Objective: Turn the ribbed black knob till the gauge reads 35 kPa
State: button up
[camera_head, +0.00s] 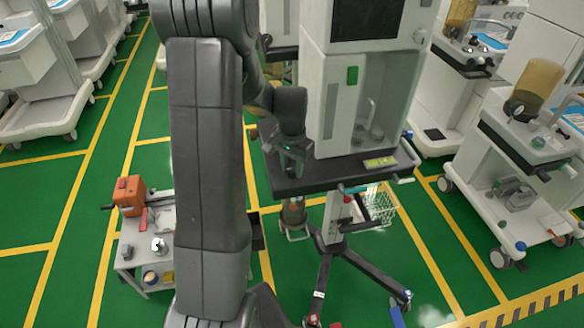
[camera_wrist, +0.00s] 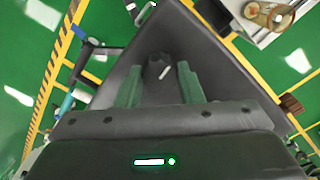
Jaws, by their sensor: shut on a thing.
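My gripper (camera_head: 290,160) is at the left part of the dark shelf of the middle cart. In the wrist view its two green fingers (camera_wrist: 161,78) stand on either side of the black knob (camera_wrist: 157,60), shut on it. The ribs cannot be made out. The gauge (camera_head: 380,162) is a small yellow-green display at the right of the shelf's front. Its dark digits are too small to read surely. In the head view the knob is hidden by my gripper.
The pale cart body (camera_head: 345,90) rises behind the shelf (camera_head: 325,180). A wire basket (camera_head: 382,207) hangs below on the right. A low trolley (camera_head: 145,250) with an orange box (camera_head: 130,195) stands at the left. Other carts stand at both sides; green floor lies between.

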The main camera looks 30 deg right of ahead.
aim_at(292, 169)
jog(key=shift+m, duration=0.8)
jog(key=o, duration=1)
jog(key=shift+c, duration=0.2)
jog(key=shift+r, duration=0.1)
notch_tip(292, 169, up, 14)
jog(key=shift+b, duration=0.35)
jog(key=shift+f, duration=0.2)
